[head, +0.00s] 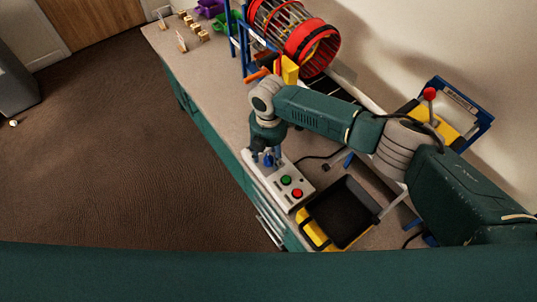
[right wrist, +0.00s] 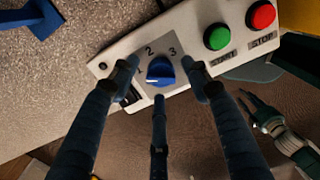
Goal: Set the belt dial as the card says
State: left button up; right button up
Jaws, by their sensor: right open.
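The blue belt dial (right wrist: 160,72) sits on a white control box (head: 272,170) and is marked 1, 2 and 3. In the right wrist view its white pointer mark faces left, on the side of the 1. My right gripper (head: 266,156) is above the box's left end, with its dark fingers open and spread around the dial. I cannot tell whether they touch it. A small white card (head: 181,41) stands at the far end of the bench, too small to read. A teal jointed part with dark fingers, seemingly my left gripper (right wrist: 250,107), shows at right in the wrist view.
The green START button (right wrist: 217,37) and red STOP button (right wrist: 261,16) are beside the dial. A black bin with a yellow edge (head: 313,232) stands near the box. A red drum (head: 312,46), green and purple bins and several small blocks are farther along the bench.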

jog(key=shift+s+f, duration=0.1)
jog(key=shift+f, duration=0.3)
jog(key=shift+c, duration=0.5)
jog(key=c, duration=1)
pick_arm(q)
jog(key=shift+w+r, duration=0.1)
jog(key=shift+w, duration=0.05)
pick_arm(e)
jog(key=shift+c, duration=0.2)
